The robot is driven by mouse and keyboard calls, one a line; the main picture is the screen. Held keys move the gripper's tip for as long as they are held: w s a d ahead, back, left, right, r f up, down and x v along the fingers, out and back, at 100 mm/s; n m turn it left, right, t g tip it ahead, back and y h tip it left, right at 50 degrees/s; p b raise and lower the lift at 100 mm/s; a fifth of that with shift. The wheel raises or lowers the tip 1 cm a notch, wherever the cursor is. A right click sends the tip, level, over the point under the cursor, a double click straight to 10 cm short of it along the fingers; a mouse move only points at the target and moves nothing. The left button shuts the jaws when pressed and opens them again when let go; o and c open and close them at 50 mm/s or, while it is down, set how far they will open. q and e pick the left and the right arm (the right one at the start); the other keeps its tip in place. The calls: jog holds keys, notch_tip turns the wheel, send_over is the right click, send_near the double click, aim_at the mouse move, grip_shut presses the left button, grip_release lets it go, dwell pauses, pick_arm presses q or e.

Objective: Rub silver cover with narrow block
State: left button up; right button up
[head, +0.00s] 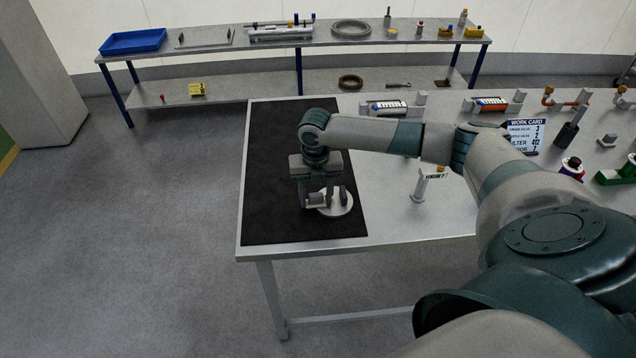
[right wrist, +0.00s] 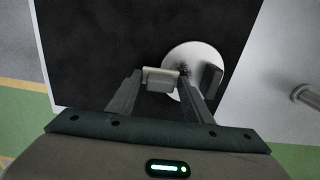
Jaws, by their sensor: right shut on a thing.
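The silver cover (head: 338,205) is a pale round disc lying on the black mat near the mat's front right; it also shows in the right wrist view (right wrist: 194,55). A dark upright tab (right wrist: 212,79) stands on its right part, and a small dark smudge (right wrist: 183,69) shows near its left edge. My right gripper (head: 322,198) points down over the cover and is shut on the narrow block (right wrist: 160,79), a small grey piece between the fingertips. The block overlaps the cover's left edge in the wrist view; I cannot tell whether they touch. My left gripper is out of view.
The black mat (head: 272,180) covers the table's left end and is mostly clear. A small labelled stand (head: 421,188) is right of it. A work card (head: 525,135) and several parts stand farther right. A back shelf (head: 230,70) holds a blue tray (head: 133,41).

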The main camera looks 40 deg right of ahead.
jog(key=shift+a, duration=0.1)
jog(key=shift+w+a+r+p, duration=0.1)
jog(key=shift+w+a+p, duration=0.3)
jog(key=shift+a, duration=0.25)
jog(key=shift+w+a, duration=0.3)
jog(key=shift+a, duration=0.3)
jog(key=shift+w+d, duration=0.1)
jog(key=shift+w+d, duration=0.1)
jog(key=shift+w, duration=0.1)
jog(key=shift+d, duration=0.1)
